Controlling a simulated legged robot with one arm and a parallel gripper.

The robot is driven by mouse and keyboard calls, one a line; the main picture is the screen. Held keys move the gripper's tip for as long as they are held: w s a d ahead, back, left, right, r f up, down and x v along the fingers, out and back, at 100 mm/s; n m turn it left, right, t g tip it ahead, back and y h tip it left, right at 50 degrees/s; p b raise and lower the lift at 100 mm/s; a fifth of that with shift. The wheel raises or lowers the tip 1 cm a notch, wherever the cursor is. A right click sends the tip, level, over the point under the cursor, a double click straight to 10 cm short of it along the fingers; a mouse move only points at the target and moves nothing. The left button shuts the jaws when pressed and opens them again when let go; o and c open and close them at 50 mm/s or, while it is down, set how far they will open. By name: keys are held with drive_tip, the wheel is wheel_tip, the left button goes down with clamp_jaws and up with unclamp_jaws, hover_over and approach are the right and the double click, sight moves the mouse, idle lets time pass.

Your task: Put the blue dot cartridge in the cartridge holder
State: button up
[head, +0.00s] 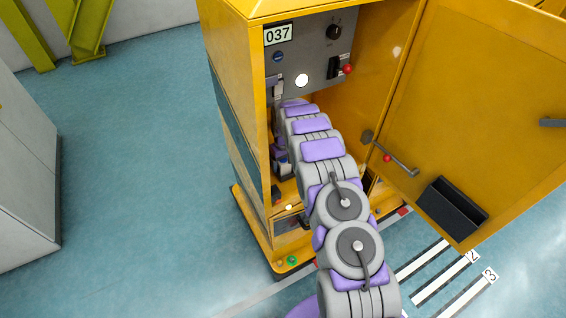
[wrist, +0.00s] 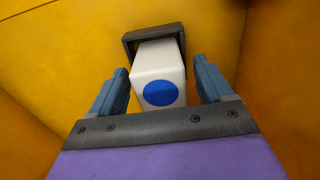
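The blue dot cartridge (wrist: 160,62) is a white block with a blue dot on its near face, in the wrist view. Its far end is inside a dark, square-edged frame (wrist: 128,42), which looks like the cartridge holder, against a yellow wall. My gripper (wrist: 161,68) has its two blue fingers on either side of the cartridge. A narrow gap shows between each finger and the block, so the gripper looks open. How deep the cartridge sits is hidden. In the head view my arm reaches into the yellow cabinet and hides the gripper's work area.
The cabinet (head: 236,110) has a grey panel (head: 305,60) with knobs and a red-tipped lever (head: 347,69). Its open door (head: 480,110) stands at the right with a handle and a black bin (head: 450,207). A grey box (head: 25,170) stands left. Blue floor between is clear.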

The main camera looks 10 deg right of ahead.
drive_tip(key=shift+d, duration=0.55)
drive_tip(key=shift+w+a+r, duration=0.1)
drive_tip(key=shift+a+r, duration=0.3)
drive_tip(key=shift+r, duration=0.05)
wheel_tip(320, 180, up, 6)
drive_tip(key=shift+d+r+p, duration=0.1)
drive_tip(key=shift+p, duration=0.75)
drive_tip(key=shift+d+r, duration=0.15)
drive_tip(key=shift+r, duration=0.15)
drive_tip(key=shift+a, duration=0.45)
drive_tip(key=shift+d+f, duration=0.1)
drive_tip(key=shift+f, duration=0.05)
